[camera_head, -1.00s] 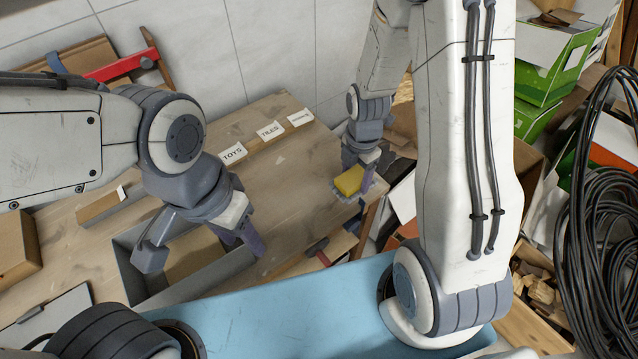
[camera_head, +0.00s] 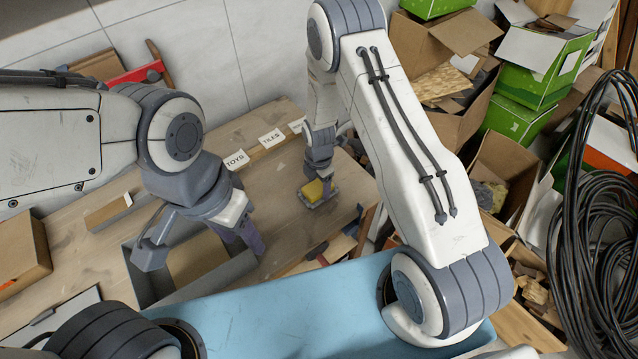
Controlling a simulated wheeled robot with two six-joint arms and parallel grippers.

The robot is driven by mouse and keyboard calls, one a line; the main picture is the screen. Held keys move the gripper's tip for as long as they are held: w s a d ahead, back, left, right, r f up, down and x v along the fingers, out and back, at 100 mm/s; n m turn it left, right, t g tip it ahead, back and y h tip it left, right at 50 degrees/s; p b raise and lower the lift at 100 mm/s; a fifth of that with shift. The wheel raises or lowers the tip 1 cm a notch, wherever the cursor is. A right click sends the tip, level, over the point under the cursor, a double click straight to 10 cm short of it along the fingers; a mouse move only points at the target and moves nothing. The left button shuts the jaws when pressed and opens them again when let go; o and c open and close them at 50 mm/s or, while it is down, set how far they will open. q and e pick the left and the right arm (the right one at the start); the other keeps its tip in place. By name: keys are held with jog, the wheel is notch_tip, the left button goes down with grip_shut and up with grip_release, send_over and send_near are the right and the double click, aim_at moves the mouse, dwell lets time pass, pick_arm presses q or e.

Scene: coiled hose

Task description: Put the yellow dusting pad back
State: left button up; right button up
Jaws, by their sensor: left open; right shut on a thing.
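The yellow dusting pad (camera_head: 314,190) is a yellow block with a grey fringed underside. It is at the right part of the wooden workbench (camera_head: 290,228), below the label cards. My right gripper (camera_head: 323,184) comes down from above and is shut on the pad. I cannot tell whether the pad touches the bench top. My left gripper (camera_head: 200,252) is open and empty, over the grey open box (camera_head: 143,292) at the front of the bench.
Cards reading TOYS (camera_head: 236,160) and TILES (camera_head: 271,138) stand along the back; a third card (camera_head: 297,125) is partly hidden by my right arm. Cardboard boxes (camera_head: 450,45) and a coiled black hose (camera_head: 590,250) crowd the right. A red tool (camera_head: 135,73) lies back left.

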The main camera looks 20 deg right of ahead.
jog(key=shift+f, duration=0.25)
jog(key=o, duration=1.3)
jog(key=shift+r, duration=0.1)
